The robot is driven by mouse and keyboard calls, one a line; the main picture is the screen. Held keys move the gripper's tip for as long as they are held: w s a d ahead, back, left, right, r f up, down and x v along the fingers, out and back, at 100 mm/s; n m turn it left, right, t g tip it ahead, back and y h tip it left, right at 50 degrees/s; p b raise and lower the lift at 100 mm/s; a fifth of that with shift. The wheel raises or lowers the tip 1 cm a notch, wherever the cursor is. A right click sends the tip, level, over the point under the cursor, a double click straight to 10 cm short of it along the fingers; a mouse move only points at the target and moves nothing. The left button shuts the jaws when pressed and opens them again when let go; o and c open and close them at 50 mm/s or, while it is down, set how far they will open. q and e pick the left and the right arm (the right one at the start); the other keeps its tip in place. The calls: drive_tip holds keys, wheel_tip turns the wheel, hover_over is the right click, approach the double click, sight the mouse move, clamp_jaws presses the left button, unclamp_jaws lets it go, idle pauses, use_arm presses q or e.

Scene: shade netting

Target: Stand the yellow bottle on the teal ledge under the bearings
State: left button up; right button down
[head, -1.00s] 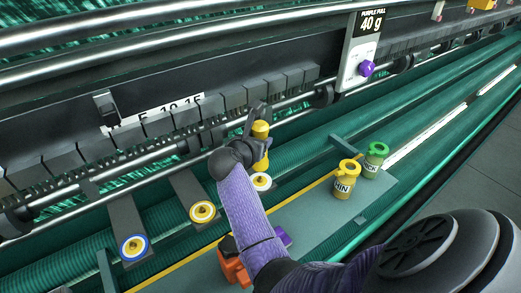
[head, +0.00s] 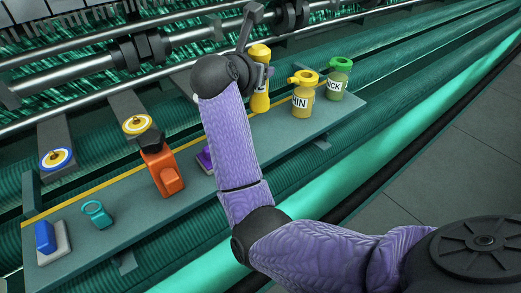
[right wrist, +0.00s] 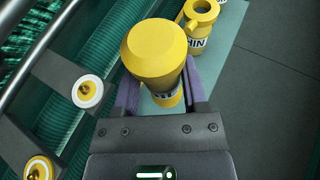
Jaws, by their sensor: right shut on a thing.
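My right gripper (head: 246,72) is shut on the yellow bottle (head: 260,88) and holds it roughly upright. In the right wrist view the bottle (right wrist: 158,58) sits between the purple fingers (right wrist: 163,88), over the teal ledge. The teal ledge (head: 240,150) runs along under the bearings; whether the bottle's base touches it I cannot tell. A yellow-ringed bearing (head: 137,124) and a blue-ringed bearing (head: 56,158) sit on grey arms at the left. A white-ringed bearing (right wrist: 87,91) shows in the right wrist view. My left gripper is not in view.
A yellow ring-topped bottle (head: 304,97) and a green-topped bottle (head: 338,80) stand on the ledge to the right. An orange tool (head: 162,172), a purple item (head: 205,158), a teal ring piece (head: 97,214) and a blue block (head: 45,237) are on it leftward.

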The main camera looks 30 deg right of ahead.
sight(254, 108)
drive_tip(key=f, duration=0.8)
drive_tip(key=shift+w+a+f, duration=0.1)
drive_tip(key=shift+w+f, duration=0.1)
drive_tip(key=shift+f, duration=0.55)
drive_tip(key=shift+c, duration=0.7)
unclamp_jaws()
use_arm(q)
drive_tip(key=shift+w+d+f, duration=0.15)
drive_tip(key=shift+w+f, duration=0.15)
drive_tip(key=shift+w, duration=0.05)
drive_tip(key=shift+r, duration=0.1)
